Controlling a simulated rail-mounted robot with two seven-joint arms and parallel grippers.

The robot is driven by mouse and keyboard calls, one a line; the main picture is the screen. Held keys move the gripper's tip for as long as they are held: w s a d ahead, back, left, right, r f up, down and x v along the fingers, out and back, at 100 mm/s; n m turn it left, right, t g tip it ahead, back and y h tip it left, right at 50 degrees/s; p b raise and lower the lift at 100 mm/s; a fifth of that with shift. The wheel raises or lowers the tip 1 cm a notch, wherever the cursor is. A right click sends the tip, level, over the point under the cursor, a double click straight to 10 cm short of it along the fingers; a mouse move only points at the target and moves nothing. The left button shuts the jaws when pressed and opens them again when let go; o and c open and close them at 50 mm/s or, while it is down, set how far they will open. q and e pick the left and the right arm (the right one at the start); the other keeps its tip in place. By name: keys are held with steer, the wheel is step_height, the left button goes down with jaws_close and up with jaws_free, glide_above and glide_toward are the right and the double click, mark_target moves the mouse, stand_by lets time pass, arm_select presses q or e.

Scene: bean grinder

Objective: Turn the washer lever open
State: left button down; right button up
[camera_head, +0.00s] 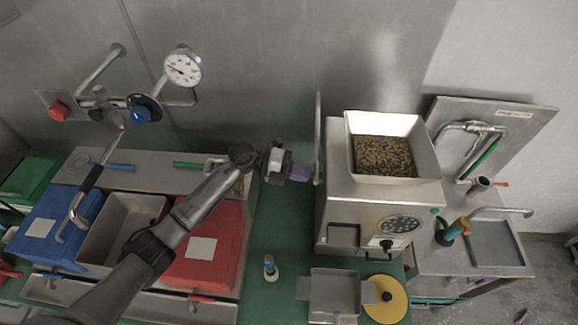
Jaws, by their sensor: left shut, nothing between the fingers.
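A steel machine (352,222) with a dial on its front and a hopper of beans (384,157) on top stands right of centre. A thin upright grey bar (318,125) runs along its left side; it looks like the lever, but I cannot tell for certain. My left arm reaches in from the lower left. My left gripper (302,173), with purplish fingertips, is shut and empty. Its tips are at the lower part of the bar; I cannot tell whether they touch it. My right gripper is not in view.
Left are a blue lid (57,225), a red lid (205,250) and a steel basin. A tap with red and blue knobs and a gauge (183,68) is on the back wall. A small bottle (270,268), a steel tray (334,293) and a yellow disc (386,300) are at the front.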

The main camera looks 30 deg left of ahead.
arm_select(q)
steer(key=shift+w+d+f, duration=0.1)
steer(key=shift+w+d, duration=0.05)
steer(key=shift+d, duration=0.25)
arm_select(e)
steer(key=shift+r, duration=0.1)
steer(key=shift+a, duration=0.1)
arm_select(q)
steer(key=shift+d+f, duration=0.15)
steer(key=shift+d, duration=0.35)
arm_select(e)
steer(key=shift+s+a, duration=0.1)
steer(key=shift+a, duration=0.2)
arm_select(q)
steer(key=shift+a, duration=0.1)
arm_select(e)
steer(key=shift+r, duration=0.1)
